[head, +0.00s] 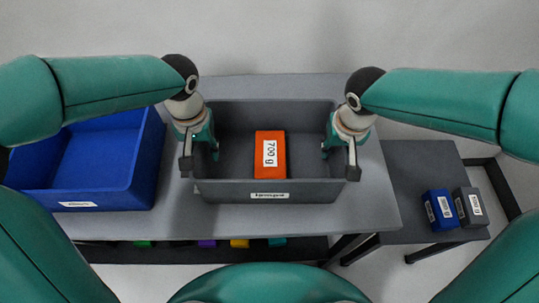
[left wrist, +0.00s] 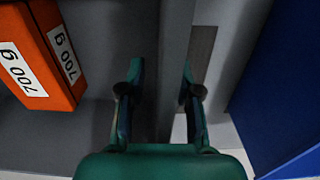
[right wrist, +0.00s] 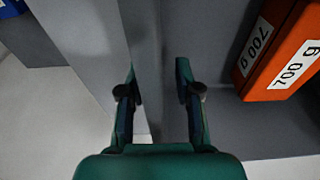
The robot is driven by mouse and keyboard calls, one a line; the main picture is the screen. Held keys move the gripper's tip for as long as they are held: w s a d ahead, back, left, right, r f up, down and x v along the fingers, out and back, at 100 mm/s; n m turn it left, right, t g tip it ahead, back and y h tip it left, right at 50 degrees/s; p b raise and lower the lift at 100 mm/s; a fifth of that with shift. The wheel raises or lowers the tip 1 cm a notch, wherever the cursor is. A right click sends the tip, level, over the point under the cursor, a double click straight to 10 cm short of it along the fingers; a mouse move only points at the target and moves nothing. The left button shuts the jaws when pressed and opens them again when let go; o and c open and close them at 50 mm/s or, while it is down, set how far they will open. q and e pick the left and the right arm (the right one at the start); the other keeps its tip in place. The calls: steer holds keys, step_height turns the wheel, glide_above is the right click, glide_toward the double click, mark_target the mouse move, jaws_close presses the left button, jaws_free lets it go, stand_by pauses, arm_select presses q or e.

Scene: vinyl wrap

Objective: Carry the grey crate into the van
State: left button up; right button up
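The grey crate (head: 230,191) stands on the grey table with a labelled front wall. An orange box (head: 270,150) marked 700 g lies inside it. My left gripper (head: 200,160) is at the crate's left wall; in the left wrist view its open fingers (left wrist: 162,90) straddle the wall rim (left wrist: 172,50), with a gap on the inner side. My right gripper (head: 338,158) is at the right wall; in the right wrist view its open fingers (right wrist: 158,85) straddle that rim (right wrist: 143,40), also with a gap inside. No van is in view.
A blue crate (head: 143,165) stands close on the left. The table (head: 365,215) has some bare surface at front and right. A lower side table (head: 415,165) on the right holds a blue box (head: 440,210) and a dark grey box (head: 470,207). Coloured items show beneath the table.

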arm_select(q)
jaws_close()
arm_select(e)
jaws_close()
arm_select(q)
steer(key=shift+r, duration=0.1)
arm_select(e)
steer(key=shift+r, duration=0.1)
